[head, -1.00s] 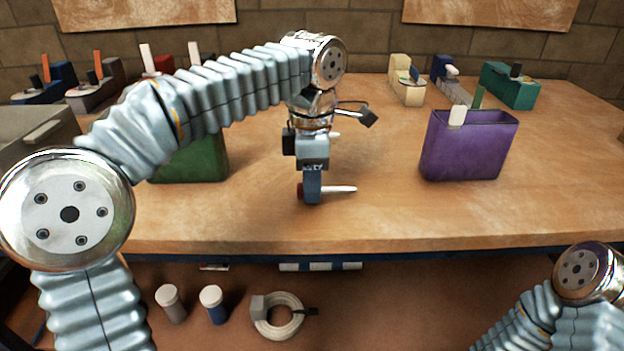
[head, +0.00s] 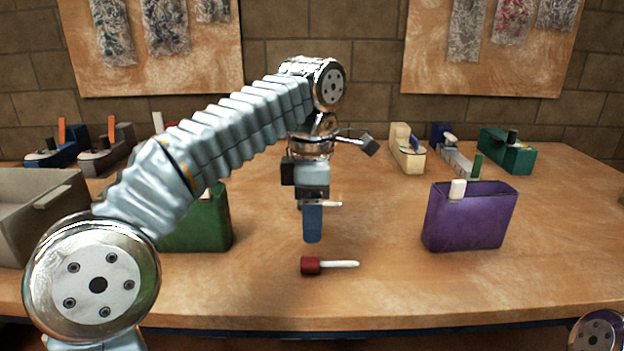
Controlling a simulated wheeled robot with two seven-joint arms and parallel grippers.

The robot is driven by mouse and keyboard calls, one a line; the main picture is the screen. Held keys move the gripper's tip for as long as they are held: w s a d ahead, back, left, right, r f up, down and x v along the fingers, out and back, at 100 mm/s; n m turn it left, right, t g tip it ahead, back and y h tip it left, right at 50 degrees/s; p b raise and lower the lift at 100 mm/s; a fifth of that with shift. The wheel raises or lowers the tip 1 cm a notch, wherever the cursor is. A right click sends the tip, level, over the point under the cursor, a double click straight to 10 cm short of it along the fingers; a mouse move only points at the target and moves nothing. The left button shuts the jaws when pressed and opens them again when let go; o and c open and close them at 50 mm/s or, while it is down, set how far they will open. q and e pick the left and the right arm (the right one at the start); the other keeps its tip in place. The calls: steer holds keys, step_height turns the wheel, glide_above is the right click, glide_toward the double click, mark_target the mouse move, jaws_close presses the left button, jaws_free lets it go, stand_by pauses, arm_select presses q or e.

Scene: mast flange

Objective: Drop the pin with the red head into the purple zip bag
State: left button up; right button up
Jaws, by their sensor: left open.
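The pin with the red head (head: 311,266) lies on its side on the table, its white shank pointing right. The purple zip bag (head: 468,222) stands upright to the right with its mouth open at the top and a white tab at its top left. My left gripper (head: 313,224) points down over the table, just above the pin in the picture. My right gripper is out of view.
A green bag (head: 208,222) stands left of my gripper, partly behind my arm. A grey box (head: 30,215) is at the far left. A cream item (head: 403,148) and a teal item (head: 508,150) stand at the back right. The table between pin and purple bag is clear.

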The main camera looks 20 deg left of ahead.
arm_select(q)
steer(key=shift+r, duration=2.75)
steer(key=shift+o, duration=0.4)
steer(key=shift+r, duration=0.1)
steer(key=b, duration=0.1)
glide_above(306, 259)
step_height(306, 259, down, 8)
steer(key=shift+s+f, duration=0.1)
step_height(306, 259, down, 6)
steer(key=shift+a+r+b, duration=0.1)
steer(key=shift+r+b, duration=0.1)
steer(key=shift+b, duration=0.4)
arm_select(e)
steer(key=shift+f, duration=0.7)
arm_select(q)
steer(key=shift+c, duration=0.3)
